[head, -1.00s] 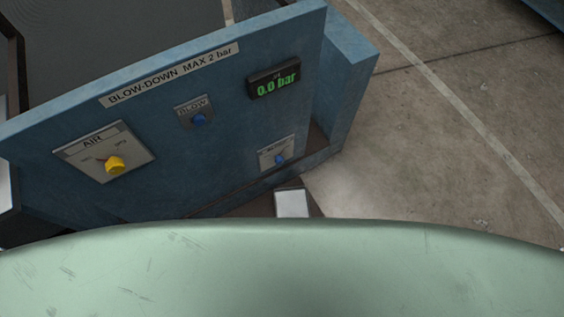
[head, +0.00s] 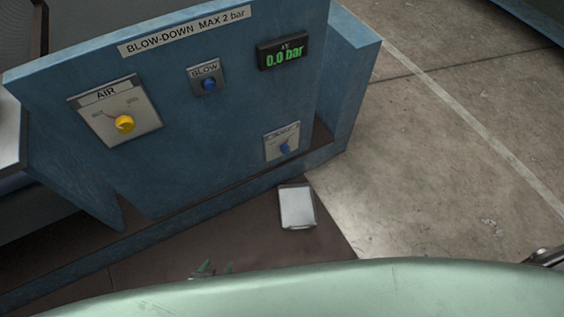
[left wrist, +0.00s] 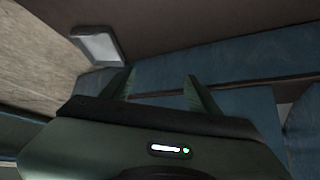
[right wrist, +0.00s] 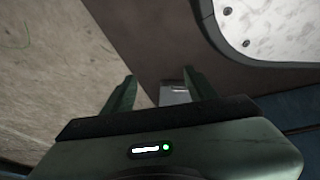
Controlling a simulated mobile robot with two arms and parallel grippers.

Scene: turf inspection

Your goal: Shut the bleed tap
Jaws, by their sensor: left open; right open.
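A small plate with a blue knob (head: 285,148) sits low on the right of the blue panel (head: 225,140); its label is too blurred to read, so I cannot be sure it is the bleed tap. Its pointer looks tilted. My left gripper (head: 215,268) is open and empty, low in front of the panel and left of the knob; only its fingertips show above my pale green body. It also shows open in the left wrist view (left wrist: 160,76). My right gripper (right wrist: 159,75) is open and empty in the right wrist view. The knob is not seen in either wrist view.
The panel also carries a yellow AIR knob (head: 124,124), a blue BLOW knob (head: 209,85) and a display (head: 283,52) reading 0.0 bar. A pale box (head: 297,206) stands below the panel on a brown surface (head: 245,225). Open concrete floor (head: 450,150) lies right.

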